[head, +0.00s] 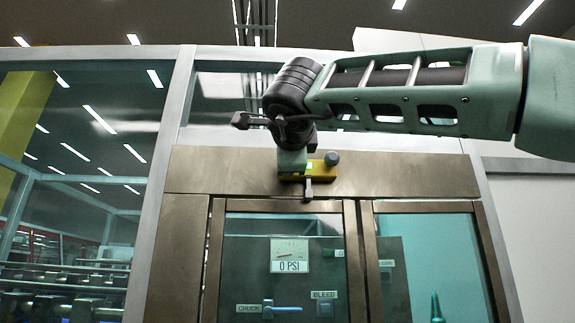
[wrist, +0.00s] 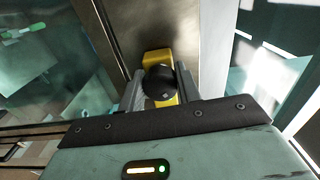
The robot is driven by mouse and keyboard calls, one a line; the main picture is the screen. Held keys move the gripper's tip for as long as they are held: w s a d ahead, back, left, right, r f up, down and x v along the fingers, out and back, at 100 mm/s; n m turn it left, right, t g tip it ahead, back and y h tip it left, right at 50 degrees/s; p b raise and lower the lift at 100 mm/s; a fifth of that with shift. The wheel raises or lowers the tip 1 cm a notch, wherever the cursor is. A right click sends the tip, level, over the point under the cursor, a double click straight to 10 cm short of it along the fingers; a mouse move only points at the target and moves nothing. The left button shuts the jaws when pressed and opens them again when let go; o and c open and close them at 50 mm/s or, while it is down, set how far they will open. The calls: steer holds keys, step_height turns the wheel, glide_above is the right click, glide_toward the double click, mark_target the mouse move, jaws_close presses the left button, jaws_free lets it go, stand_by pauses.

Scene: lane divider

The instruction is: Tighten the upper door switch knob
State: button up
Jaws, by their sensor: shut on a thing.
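The yellow door switch (head: 318,167) is mounted on the brown metal header above the doors in the head view. The gripper is shut on this knob.
Below are two framed glass doors (head: 285,260). A grey post (head: 160,170) stands left of the header. A white wall is at right.

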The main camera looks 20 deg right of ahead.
steer(key=m+b, duration=0.2)
steer(key=m, duration=0.3)
steer(key=shift+f, duration=0.1)
steer(key=shift+a+m, duration=0.1)
steer(key=shift+m, duration=0.2)
stand_by(0.4)
steer(key=o, duration=1)
steer(key=shift+c, duration=0.2)
steer(key=b+v, duration=0.4)
steer(key=v, duration=1.3)
steer(key=shift+s, duration=0.25)
